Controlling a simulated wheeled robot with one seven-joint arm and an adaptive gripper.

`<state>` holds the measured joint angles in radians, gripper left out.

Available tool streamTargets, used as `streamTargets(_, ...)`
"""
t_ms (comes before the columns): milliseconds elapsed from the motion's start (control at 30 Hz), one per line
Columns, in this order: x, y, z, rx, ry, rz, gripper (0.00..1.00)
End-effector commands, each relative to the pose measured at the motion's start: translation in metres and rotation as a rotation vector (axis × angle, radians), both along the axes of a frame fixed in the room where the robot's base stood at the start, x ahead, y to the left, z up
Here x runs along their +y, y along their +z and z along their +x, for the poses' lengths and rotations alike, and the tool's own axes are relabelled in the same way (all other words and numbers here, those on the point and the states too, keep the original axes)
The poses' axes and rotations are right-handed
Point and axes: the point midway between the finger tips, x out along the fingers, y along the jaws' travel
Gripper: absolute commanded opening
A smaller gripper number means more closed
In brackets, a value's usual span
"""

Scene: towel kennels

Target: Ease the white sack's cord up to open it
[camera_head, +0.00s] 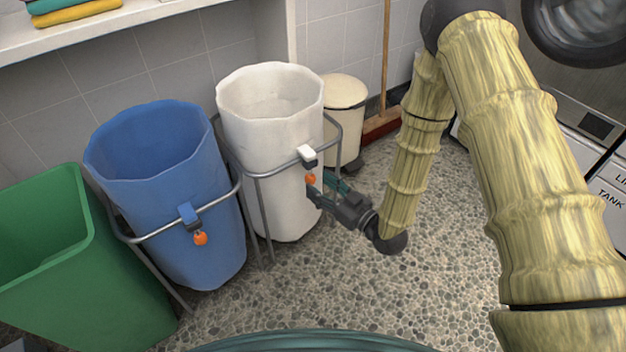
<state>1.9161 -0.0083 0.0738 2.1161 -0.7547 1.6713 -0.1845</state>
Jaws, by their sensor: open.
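The white sack (270,115) hangs upright in a grey metal frame, its wide mouth open at the top. A white cord lock (307,154) sits on the frame's front rail, with an orange ball (310,179) hanging below it. The cord itself is too small to make out. My gripper (318,187) is open beside the sack's right front, its fingertips close to the orange ball. I cannot tell whether they touch it.
A blue sack (165,175) with a blue lock and orange ball stands left, then a green bin (75,265). A cream lidded bin (345,100) and a broom (382,120) stand behind. Speckled floor (340,285) is clear in front. A shelf holds folded towels (75,10).

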Motion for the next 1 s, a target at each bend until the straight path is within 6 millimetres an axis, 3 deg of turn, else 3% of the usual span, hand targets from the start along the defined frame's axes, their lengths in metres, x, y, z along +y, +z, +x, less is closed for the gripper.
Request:
streamTargets(200,-0.029,-0.001,-0.028,0.003,-0.003,0.000,0.50)
streamTargets(400,-0.045,0.000,-0.045,0.001,-0.001,-0.001,0.50)
streamTargets(1000,-0.051,0.000,-0.050,-0.001,-0.001,0.001,0.50)
